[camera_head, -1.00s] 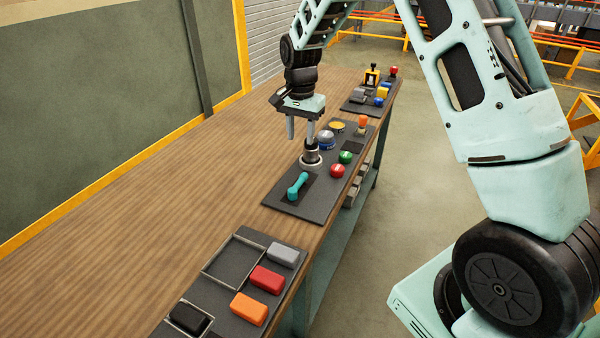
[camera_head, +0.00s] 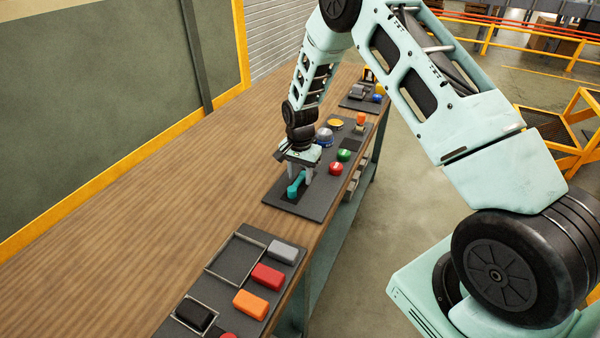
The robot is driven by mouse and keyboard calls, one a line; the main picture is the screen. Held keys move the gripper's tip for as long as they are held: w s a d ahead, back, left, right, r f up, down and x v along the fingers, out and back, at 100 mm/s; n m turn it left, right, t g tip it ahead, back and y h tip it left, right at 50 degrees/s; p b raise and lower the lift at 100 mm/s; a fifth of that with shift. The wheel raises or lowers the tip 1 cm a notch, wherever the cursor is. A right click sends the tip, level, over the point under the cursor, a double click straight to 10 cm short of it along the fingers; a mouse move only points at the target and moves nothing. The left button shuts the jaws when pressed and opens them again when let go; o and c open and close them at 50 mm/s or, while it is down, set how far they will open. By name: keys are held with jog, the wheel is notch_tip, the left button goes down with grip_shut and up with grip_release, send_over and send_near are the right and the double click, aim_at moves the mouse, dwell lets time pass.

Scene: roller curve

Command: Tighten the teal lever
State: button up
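The teal lever (camera_head: 295,186) lies on a dark panel (camera_head: 318,210) in the middle of the wooden bench. My gripper (camera_head: 298,178) is low over the panel, at the lever's far end. One finger shows on the left of the lever and one on the right, with the lever's upper end between or just in front of them. The fingers look spread apart. The picture is too small to tell whether either finger touches the lever. The lever's far end is partly hidden by my gripper.
A red button (camera_head: 336,168), a green button (camera_head: 344,155) and a blue-grey knob (camera_head: 325,137) are on the same panel, right of and behind my gripper. A nearer panel holds grey (camera_head: 283,252), red (camera_head: 267,276) and orange (camera_head: 251,304) blocks. The bench's left side is clear.

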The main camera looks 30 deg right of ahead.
grip_shut()
